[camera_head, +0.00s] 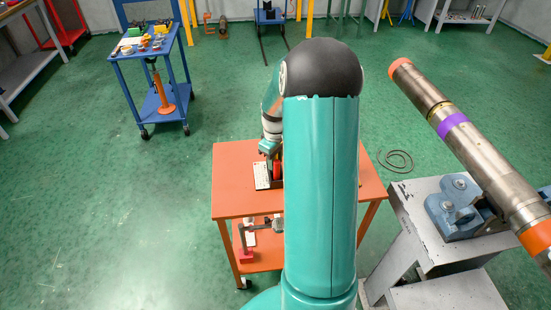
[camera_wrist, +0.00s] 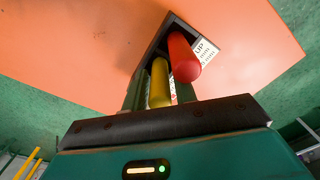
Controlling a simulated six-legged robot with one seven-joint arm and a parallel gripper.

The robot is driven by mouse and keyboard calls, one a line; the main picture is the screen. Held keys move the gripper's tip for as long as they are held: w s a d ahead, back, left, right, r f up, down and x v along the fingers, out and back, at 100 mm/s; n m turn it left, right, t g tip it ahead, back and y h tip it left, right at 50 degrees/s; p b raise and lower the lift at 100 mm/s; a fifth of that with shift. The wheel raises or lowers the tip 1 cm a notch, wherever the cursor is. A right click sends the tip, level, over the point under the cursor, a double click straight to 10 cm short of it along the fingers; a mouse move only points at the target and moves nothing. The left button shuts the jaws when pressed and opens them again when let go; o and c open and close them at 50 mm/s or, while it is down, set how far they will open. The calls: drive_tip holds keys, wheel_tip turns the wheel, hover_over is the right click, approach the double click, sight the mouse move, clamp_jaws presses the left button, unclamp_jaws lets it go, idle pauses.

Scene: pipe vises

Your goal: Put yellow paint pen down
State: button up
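The yellow paint pen (camera_wrist: 160,84) is in the wrist view, upright between the two fingers of my gripper (camera_wrist: 160,92), which look shut on it. A red pen (camera_wrist: 183,58) stands just right of it. Both reach toward a dark open holder (camera_wrist: 172,24) on the orange table (camera_wrist: 90,50). Whether the yellow pen's far end touches the holder's bottom is hidden. In the head view my gripper (camera_head: 270,150) is low over the orange table (camera_head: 232,165), and my arm covers much of it. The yellow pen cannot be made out there.
A white printed sheet or panel (camera_head: 262,175) is beside the holder. A grey stand with a blue vise (camera_head: 454,207) and a long steel pipe (camera_head: 480,155) is close on the right. A blue cart (camera_head: 130,55) with small items stands back left. Green floor is clear at left.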

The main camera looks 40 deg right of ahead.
drive_tip(key=shift+o, duration=0.9)
drive_tip(key=shift+d, duration=0.1)
wheel_tip(320, 180, up, 12)
drive_tip(key=shift+r, duration=0.1)
drive_tip(key=shift+a+r, duration=0.3)
drive_tip(key=s+a+r+t+h, duration=0.1)
drive_tip(key=s+a+r, duration=0.1)
drive_tip(key=a+r, duration=0.45)
drive_tip(key=s+a+r+t, duration=0.15)
drive_tip(key=a+r, duration=0.25)
drive_tip(key=a, duration=0.6)
drive_tip(key=s+a+r+m+t+y, duration=0.1)
drive_tip(key=s+a+m+t, duration=0.1)
drive_tip(key=s+a, duration=1.1)
drive_tip(key=shift+a+r+t, duration=0.25)
drive_tip(key=shift+a+t, duration=0.3)
